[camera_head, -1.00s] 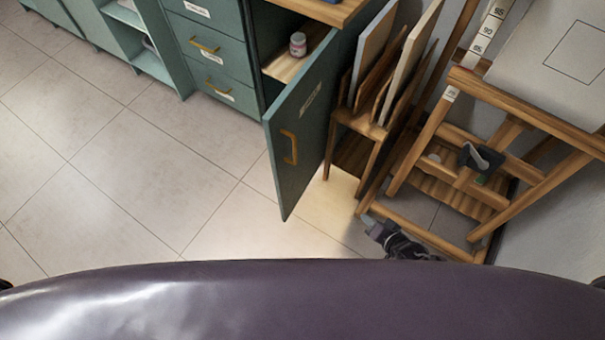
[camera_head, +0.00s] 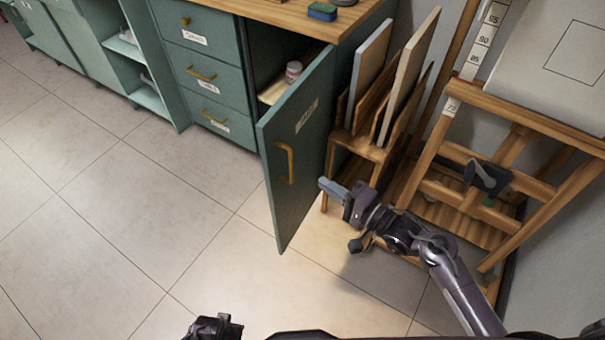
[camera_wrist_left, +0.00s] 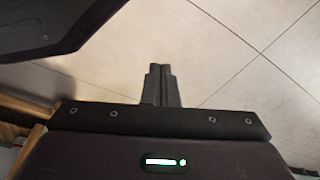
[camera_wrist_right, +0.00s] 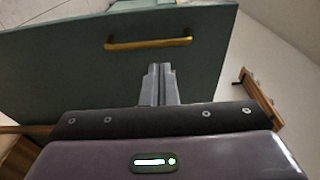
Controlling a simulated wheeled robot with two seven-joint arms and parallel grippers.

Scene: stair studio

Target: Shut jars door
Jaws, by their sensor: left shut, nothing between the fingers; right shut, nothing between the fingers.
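The jars door (camera_head: 296,150) is a green cabinet door with a brass handle (camera_head: 285,162) and a label. It stands open, swung out from the cabinet, with a jar (camera_head: 293,71) on a shelf behind it. My right gripper (camera_head: 326,186) is shut and empty, just right of the door's lower part in the head view; whether it touches is unclear. In the right wrist view the door (camera_wrist_right: 60,75) and handle (camera_wrist_right: 148,43) lie ahead of the shut fingers. My left gripper shows in the left wrist view (camera_wrist_left: 161,72), shut and empty above floor tiles.
A wooden rack (camera_head: 363,150) holding boards stands right of the door. A wooden easel (camera_head: 440,150) stands further right, near my right arm. Closed drawers (camera_head: 205,72) are left of the opening. The tiled floor (camera_head: 120,210) at left is clear.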

